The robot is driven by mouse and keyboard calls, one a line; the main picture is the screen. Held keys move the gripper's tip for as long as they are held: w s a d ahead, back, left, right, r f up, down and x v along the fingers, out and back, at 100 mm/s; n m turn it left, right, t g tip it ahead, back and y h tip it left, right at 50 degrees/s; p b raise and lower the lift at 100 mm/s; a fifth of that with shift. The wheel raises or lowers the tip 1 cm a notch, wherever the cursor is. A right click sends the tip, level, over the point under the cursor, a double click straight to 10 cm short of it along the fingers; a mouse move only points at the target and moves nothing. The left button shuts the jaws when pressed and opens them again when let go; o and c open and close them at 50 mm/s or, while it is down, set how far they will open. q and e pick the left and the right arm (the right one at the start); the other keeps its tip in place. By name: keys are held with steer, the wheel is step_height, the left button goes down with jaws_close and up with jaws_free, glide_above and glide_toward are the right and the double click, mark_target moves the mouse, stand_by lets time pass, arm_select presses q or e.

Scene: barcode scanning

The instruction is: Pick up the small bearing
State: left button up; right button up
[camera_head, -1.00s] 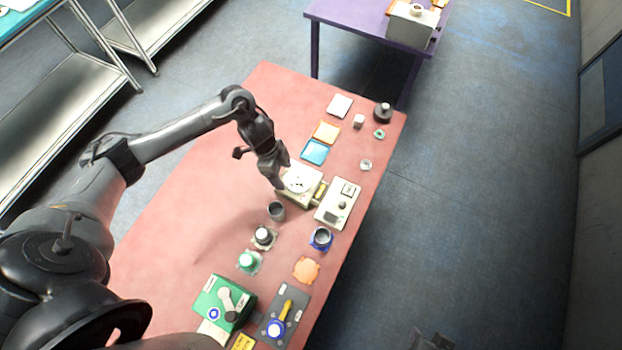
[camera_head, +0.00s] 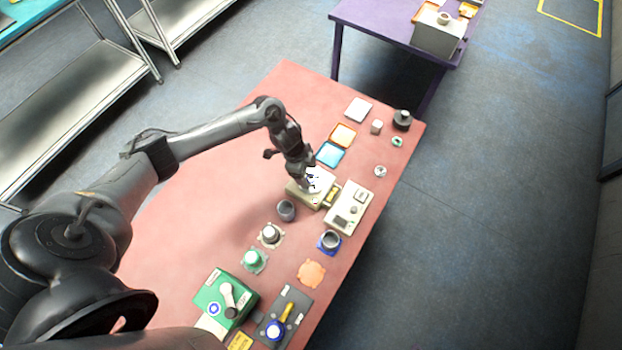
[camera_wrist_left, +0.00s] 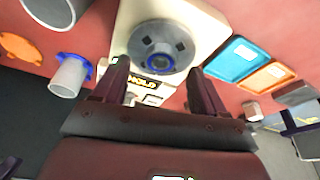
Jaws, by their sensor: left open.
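My left gripper (camera_head: 311,184) is over the cream machine (camera_head: 299,193) in the middle of the red table. In the left wrist view its two dark fingers (camera_wrist_left: 160,85) stand apart, open, with nothing between them. Just beyond the fingertips is the machine's round grey disc (camera_wrist_left: 165,47), with a small blue-rimmed ring (camera_wrist_left: 159,63) at its centre. I cannot tell if this ring is the small bearing. A small silvery ring (camera_head: 380,171) lies alone near the table's right edge and also looks like a bearing. My right gripper is out of view.
A cream control box (camera_head: 348,207) adjoins the machine. Blue (camera_head: 330,154) and orange (camera_head: 343,135) trays lie behind it. The table's left side is clear.

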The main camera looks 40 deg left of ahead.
arm_select(q)
steer(key=shift+x, duration=1.1)
steer(key=shift+c, duration=0.5)
steer(key=c, duration=1.2)
steer(key=shift+o, duration=0.2)
steer(key=shift+r, duration=0.1)
